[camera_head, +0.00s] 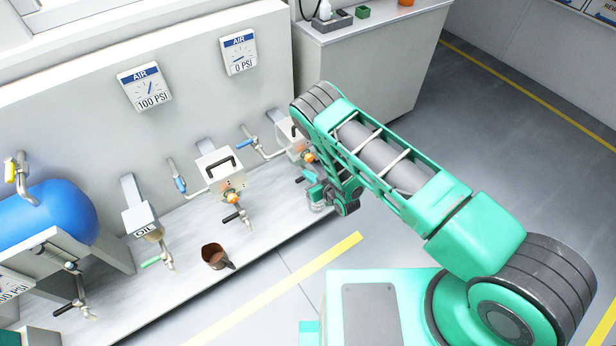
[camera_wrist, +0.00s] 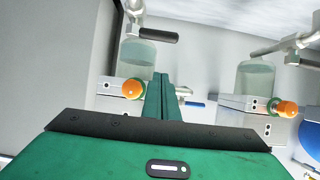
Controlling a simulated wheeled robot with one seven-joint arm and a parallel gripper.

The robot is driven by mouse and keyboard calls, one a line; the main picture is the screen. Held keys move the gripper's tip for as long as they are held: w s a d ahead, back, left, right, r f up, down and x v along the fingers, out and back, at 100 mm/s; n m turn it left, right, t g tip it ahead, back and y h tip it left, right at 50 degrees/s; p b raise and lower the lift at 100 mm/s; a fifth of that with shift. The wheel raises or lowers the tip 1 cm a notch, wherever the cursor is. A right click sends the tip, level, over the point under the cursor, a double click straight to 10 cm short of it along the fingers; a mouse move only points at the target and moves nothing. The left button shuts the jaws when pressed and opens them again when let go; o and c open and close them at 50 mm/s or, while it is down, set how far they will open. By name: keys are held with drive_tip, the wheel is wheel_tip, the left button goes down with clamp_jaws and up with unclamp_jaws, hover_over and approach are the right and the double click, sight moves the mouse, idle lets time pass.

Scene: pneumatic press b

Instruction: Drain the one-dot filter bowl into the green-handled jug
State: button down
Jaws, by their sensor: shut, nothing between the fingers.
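My gripper (camera_wrist: 160,78) is shut and empty; its dark green fingers meet between two filter units in the wrist view. Left of them is a clear bowl (camera_wrist: 139,58) with pale liquid, an orange knob and a black lever; a similar bowl (camera_wrist: 255,80) is at right. In the head view the right filter unit (camera_head: 293,137) is partly behind my arm. A small clear vessel (camera_head: 317,207) stands below, by my gripper, with green parts; I cannot tell if it is the green-handled jug.
A brown jug with a dark handle (camera_head: 216,257) stands on the bench before the middle filter unit (camera_head: 222,170). An oil unit (camera_head: 143,220) and a blue tank (camera_head: 50,220) are further left. Two air gauges read 100 (camera_head: 146,87) and 0 (camera_head: 239,53). The floor at right is clear.

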hover_over(301, 181)
drive_tip(key=w+a, duration=0.1)
drive_tip(key=w, duration=0.1)
wheel_tip(301, 181, down, 3)
drive_tip(key=f, duration=0.2)
drive_tip(key=shift+s+d+f, duration=0.35)
drive_tip(key=shift+s+d, duration=0.05)
drive_tip(key=shift+s+d+f, duration=0.2)
drive_tip(key=shift+s+f, duration=0.15)
drive_tip(key=shift+f, duration=0.05)
drive_tip(key=shift+d, duration=0.1)
drive_tip(key=shift+s, duration=0.15)
